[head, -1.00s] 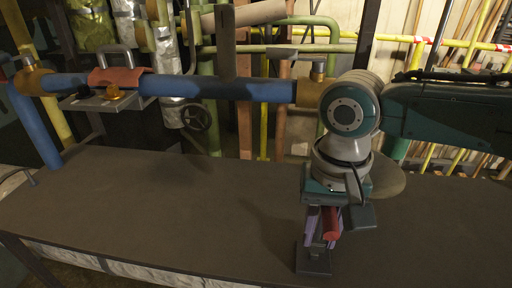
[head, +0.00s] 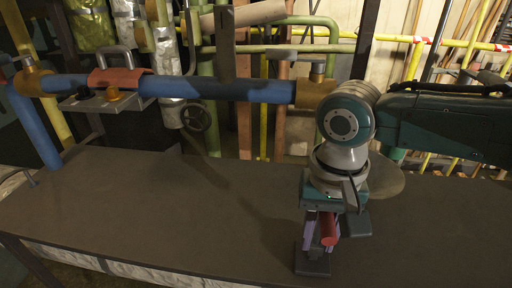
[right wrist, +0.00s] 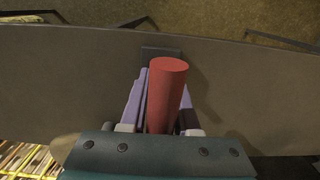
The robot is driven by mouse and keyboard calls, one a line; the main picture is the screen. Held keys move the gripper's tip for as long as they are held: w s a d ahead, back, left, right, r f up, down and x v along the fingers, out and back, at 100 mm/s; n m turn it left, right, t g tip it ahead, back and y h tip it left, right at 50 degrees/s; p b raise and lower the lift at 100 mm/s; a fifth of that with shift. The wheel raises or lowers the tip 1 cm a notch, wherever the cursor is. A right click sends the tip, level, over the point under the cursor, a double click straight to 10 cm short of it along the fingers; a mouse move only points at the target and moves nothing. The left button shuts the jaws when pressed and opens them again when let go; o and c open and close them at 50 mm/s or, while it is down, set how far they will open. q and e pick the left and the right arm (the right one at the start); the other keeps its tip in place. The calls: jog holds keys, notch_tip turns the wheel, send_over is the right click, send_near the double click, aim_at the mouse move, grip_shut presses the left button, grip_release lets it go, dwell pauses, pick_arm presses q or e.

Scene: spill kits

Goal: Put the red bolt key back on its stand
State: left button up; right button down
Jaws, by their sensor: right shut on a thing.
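The red bolt key (head: 329,228) is a red cylinder between the purple fingers of my right gripper (head: 319,232), which is shut on it and points down near the front of the table. In the right wrist view the red bolt key (right wrist: 167,85) sticks out between the fingers (right wrist: 158,108). A dark stand (head: 313,262) with a flat base is directly below the gripper on the table. Its base also shows behind the key in the right wrist view (right wrist: 160,52). The fingers hide the key's lower end, so I cannot tell whether it touches the stand. My left gripper is out of view.
The brown table (head: 170,215) is mostly clear left of the stand. Behind it runs a blue pipe (head: 215,89) with a red saddle-like piece (head: 120,77). Many pipes fill the back.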

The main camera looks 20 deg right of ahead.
aim_at(325, 234)
jog(key=shift+f+b, duration=0.5)
jog(key=shift+f, duration=0.45)
jog(key=c, duration=0.6)
grip_release()
jog(key=shift+o, duration=0.2)
jog(key=shift+r, duration=0.25)
notch_tip(325, 234, up, 9)
jog(key=shift+f+p, duration=0.2)
jog(key=shift+p, duration=1.05)
jog(key=shift+r, duration=0.45)
